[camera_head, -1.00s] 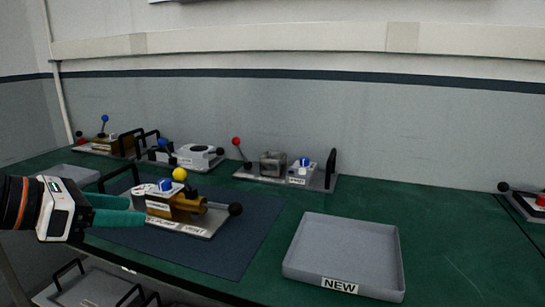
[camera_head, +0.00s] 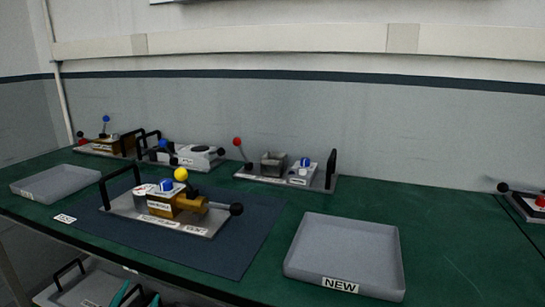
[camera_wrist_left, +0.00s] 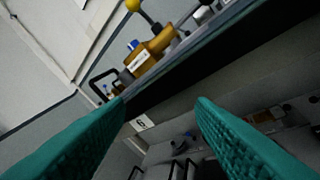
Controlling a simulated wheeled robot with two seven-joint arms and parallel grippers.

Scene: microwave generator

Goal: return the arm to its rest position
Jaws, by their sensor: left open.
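My left gripper (camera_head: 136,297) shows only as teal fingertips at the bottom edge in the head view, low in front of the table. In the left wrist view its two teal fingers (camera_wrist_left: 160,110) are spread wide with nothing between them. The brass-coloured generator unit (camera_head: 172,203), with a blue knob, a yellow ball and a black-ended lever, sits on its metal plate on the dark mat, apart from the gripper. The unit also shows at the top of the left wrist view (camera_wrist_left: 146,58). My right gripper is not in view.
The table's front edge (camera_head: 150,265) lies above the left gripper. A grey tray (camera_head: 55,182) stands at the left and a tray labelled NEW (camera_head: 345,250) at the right. Several other fixtures stand along the back.

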